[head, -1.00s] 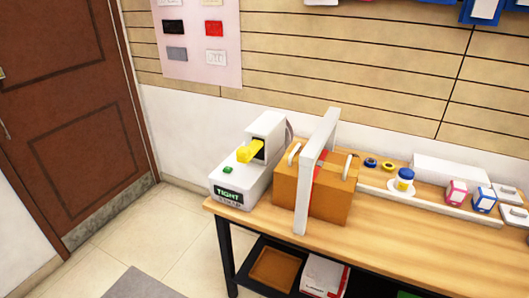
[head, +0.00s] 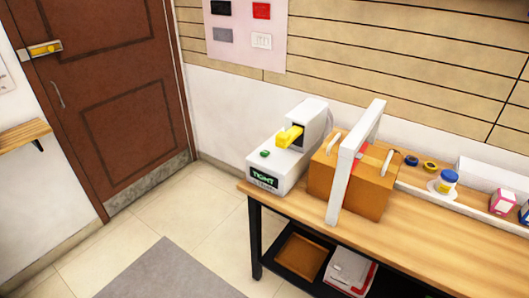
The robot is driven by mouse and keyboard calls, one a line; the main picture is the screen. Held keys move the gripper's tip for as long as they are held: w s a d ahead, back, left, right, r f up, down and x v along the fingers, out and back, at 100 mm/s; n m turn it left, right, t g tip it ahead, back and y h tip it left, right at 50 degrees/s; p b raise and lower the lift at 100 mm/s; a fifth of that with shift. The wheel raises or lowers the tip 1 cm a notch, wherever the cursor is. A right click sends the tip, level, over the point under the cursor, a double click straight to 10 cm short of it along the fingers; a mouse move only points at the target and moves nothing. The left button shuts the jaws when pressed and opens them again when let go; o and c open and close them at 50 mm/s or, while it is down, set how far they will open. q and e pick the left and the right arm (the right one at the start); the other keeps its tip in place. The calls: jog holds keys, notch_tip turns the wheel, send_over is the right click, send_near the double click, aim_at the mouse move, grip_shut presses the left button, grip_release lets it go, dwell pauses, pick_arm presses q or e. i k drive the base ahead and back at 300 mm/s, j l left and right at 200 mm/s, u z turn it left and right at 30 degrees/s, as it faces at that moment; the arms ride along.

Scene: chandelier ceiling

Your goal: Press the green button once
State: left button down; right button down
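The green button (head: 264,154) is a small green cap on the low white top of a machine (head: 290,158) at the left end of the wooden table. The machine has a yellow lever or spout (head: 289,136) and a dark label reading "TIGHT" (head: 264,178) on its front. The button is unobstructed in the head view. Neither of my grippers shows in this view.
The floor (head: 130,236) to the left is open, before a brown door (head: 100,90).

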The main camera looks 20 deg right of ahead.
aim_at(264, 153)
jog(key=z, duration=0.45)
jog(key=i+j+z, duration=0.2)
jog(key=j, duration=0.2)
jog(key=i+j+z, duration=0.2)
jog(key=j, duration=0.25)
jog(key=j+z, duration=0.2)
jog(key=j, duration=0.25)
jog(key=i+j+z, duration=0.15)
jog(key=j, duration=0.3)
jog(key=i+j, duration=0.1)
jog(key=j, duration=0.4)
jog(key=i+j, duration=0.1)
jog(key=j, duration=0.4)
jog(key=i+j, duration=0.1)
jog(key=j, duration=0.35)
jog(key=i+j+z, duration=0.1)
jog(key=j, duration=0.4)
